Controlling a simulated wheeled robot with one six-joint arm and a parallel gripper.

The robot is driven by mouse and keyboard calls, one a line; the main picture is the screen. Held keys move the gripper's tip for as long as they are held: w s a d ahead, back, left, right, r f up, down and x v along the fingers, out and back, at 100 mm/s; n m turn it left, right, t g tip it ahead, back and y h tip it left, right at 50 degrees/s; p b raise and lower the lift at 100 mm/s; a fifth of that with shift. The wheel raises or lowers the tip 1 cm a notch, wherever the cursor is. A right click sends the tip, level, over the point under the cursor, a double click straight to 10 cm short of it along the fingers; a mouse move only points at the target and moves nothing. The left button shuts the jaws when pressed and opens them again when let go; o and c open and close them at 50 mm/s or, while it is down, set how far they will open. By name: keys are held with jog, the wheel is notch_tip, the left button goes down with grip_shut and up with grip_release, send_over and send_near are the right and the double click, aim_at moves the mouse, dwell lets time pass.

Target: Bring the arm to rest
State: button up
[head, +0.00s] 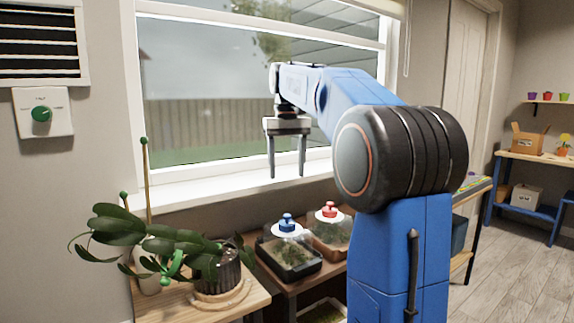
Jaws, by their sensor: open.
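My gripper (287,170) hangs at the end of my blue arm in the middle of the head view. Its two grey fingers point down and stand apart, with nothing between them. It is in the air in front of the window, above the two covered trays. My arm is raised and bent, with its forearm reaching left from the large dark joint. My arm hides part of the window and of the table behind it.
A potted plant (218,270) with wide leaves stands on a wooden table at lower left. Right of it are trays with clear lids, one blue-knobbed (287,223), one red-knobbed (329,210). A green dial (41,114) is on the left wall. Floor (500,275) shows at right.

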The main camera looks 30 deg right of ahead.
jog(key=shift+r, duration=0.55)
jog(key=shift+s, duration=0.1)
jog(key=s+a+f+n+t, duration=0.1)
jog(key=s+a+f, duration=0.4)
jog(key=s, duration=0.3)
jog(key=s+a+f+n+t, duration=0.1)
jog(key=s+a+f, duration=0.4)
jog(key=s, duration=0.2)
jog(key=s+a+f+t, duration=0.1)
jog(key=s+a+f, duration=0.1)
jog(key=s+f, duration=0.6)
jog(key=s+a+f+n+t, duration=0.1)
jog(key=s+a+f, duration=0.2)
jog(key=s+f, duration=0.4)
notch_tip(320, 180, down, 4)
jog(key=shift+s+a+r+t, duration=0.1)
jog(key=shift+s+a+t, duration=0.25)
jog(key=shift+s+t, duration=0.05)
jog(key=shift+c, duration=0.3)
